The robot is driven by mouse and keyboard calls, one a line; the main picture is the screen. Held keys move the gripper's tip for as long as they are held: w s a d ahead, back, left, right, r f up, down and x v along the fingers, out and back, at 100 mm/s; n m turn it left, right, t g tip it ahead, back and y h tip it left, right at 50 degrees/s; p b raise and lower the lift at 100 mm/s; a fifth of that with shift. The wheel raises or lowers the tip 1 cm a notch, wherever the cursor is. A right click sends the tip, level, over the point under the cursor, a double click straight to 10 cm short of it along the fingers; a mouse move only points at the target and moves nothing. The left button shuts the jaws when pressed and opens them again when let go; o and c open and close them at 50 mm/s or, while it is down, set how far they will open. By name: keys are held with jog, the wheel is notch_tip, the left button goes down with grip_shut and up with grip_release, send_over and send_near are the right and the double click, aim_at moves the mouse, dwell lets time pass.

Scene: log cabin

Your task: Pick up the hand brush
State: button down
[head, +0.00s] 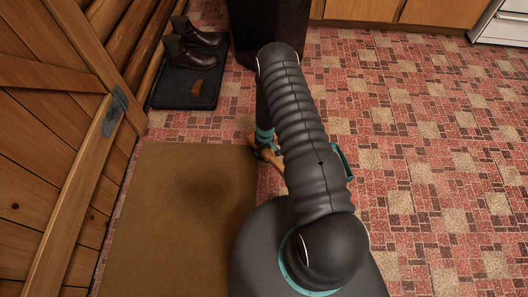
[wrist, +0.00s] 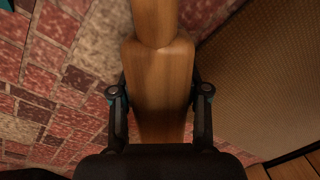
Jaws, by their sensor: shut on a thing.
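The hand brush is a smooth, light brown wooden piece (wrist: 160,80) that fills the middle of the wrist view, with a narrower part at the top and a wider part below. My gripper (wrist: 160,97) has one finger on each side of the wider part and is shut on it. In the head view, part of the brush (head: 277,159) shows as tan wood beside my gripper (head: 264,148), mostly hidden by my arm. No bristles show. I cannot tell how high the brush is above the floor.
A brown mat (head: 165,240) lies left of my arm, by the log wall and wooden door (head: 40,150). Dark boots (head: 180,50) and a small brown thing (head: 196,87) are on a black tray (head: 165,96). A dark box-like thing (head: 295,30) stands behind. The tiled floor at right is clear.

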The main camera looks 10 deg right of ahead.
jog(key=shift+w+r, duration=0.1)
jog(key=shift+r, duration=0.65)
notch_tip(320, 180, up, 3)
jog(key=shift+d+f, duration=0.1)
jog(key=shift+f, duration=0.05)
jog(key=s+d+r, duration=0.6)
jog(key=d, duration=0.3)
jog(key=shift+s+d+r+b, duration=0.15)
jog(key=shift+d+r+b, duration=0.1)
jog(key=shift+d+b, duration=0.1)
